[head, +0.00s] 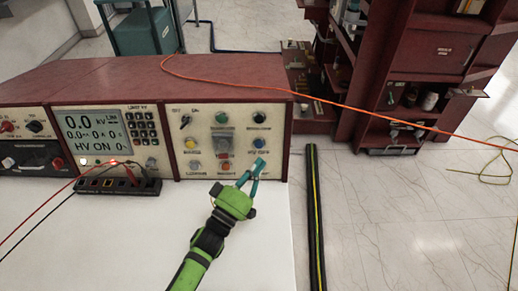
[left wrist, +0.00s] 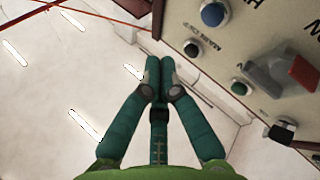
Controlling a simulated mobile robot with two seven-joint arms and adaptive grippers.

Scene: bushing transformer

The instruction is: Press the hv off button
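The control panel (head: 229,141) on the maroon console carries several round buttons and switches. A blue button (head: 259,144) sits at its right side, with a label under it that looks like HV OFF. The blue button also shows at the top of the left wrist view (left wrist: 213,13), beside a label beginning with HV. My left gripper (head: 260,162) is just below the blue button in the head view, near the panel's lower right. In the left wrist view its teal fingertips (left wrist: 160,68) are together and empty. I cannot tell whether they touch the panel. My right gripper is out of view.
The display (head: 90,134) reads HV ON. A black terminal strip (head: 118,185) with red leads lies left on the white tabletop (head: 120,240). An orange cable (head: 300,88) crosses behind.

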